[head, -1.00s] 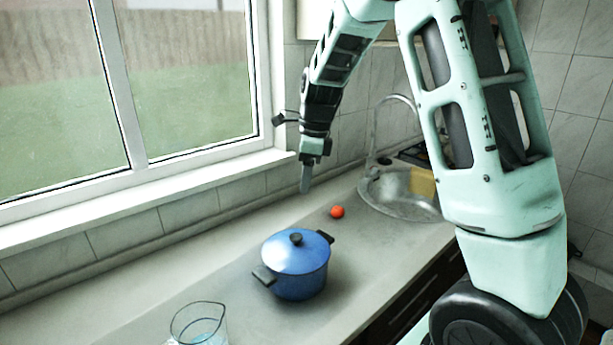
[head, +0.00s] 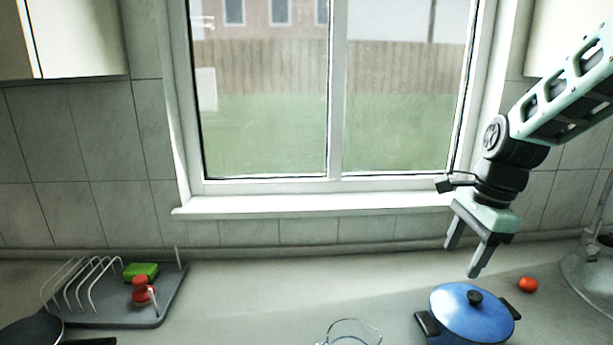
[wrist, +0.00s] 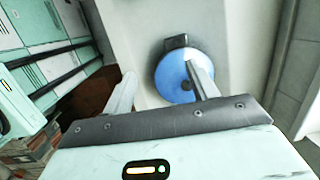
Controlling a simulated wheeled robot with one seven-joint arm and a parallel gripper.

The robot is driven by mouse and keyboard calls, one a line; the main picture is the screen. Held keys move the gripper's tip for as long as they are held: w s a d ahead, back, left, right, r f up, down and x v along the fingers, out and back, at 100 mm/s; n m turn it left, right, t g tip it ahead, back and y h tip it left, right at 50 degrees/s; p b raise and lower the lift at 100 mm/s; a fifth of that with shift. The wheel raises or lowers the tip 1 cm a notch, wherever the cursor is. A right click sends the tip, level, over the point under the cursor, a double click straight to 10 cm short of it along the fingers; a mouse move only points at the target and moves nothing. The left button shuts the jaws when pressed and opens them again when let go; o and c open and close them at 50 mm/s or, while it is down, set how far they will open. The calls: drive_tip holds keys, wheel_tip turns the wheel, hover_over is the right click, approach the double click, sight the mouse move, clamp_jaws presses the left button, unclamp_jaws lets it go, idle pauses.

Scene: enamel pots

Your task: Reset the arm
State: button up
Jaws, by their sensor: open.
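My gripper (head: 462,260) is open and empty, pointing down above the counter at the right of the head view. Its two fingers also show apart in the wrist view (wrist: 160,85). A blue lidded pot (head: 470,318) with dark handles and a dark knob stands on the counter below and just in front of my gripper. The lid is on. In the wrist view the blue pot (wrist: 172,76) lies beyond the fingers, partly covered by the right one. The gripper is apart from the pot.
A red ball-like item (head: 528,285) lies right of the pot, by the sink (head: 590,275). A glass jug (head: 352,335) is at the front edge of view. A dish rack (head: 165,305) and a dark pan (head: 30,333) are at left. The middle counter (head: 270,295) is clear.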

drive_tip(key=s+a+f+n, duration=0.1)
drive_tip(key=s+a+n, duration=0.4)
drive_tip(key=s+n, duration=0.3)
drive_tip(key=s+a+f+n+h+b, duration=0.1)
drive_tip(key=s+a+f+n, duration=0.1)
drive_tip(key=s+a+n, duration=0.3)
drive_tip(key=s+a+f+n+b, duration=0.1)
drive_tip(key=s+a+f+n, duration=0.1)
drive_tip(key=s+a+n, duration=0.4)
drive_tip(key=s+n, duration=0.5)
drive_tip(key=n, duration=0.1)
drive_tip(key=shift+s+g, duration=0.15)
drive_tip(key=shift+g, duration=0.15)
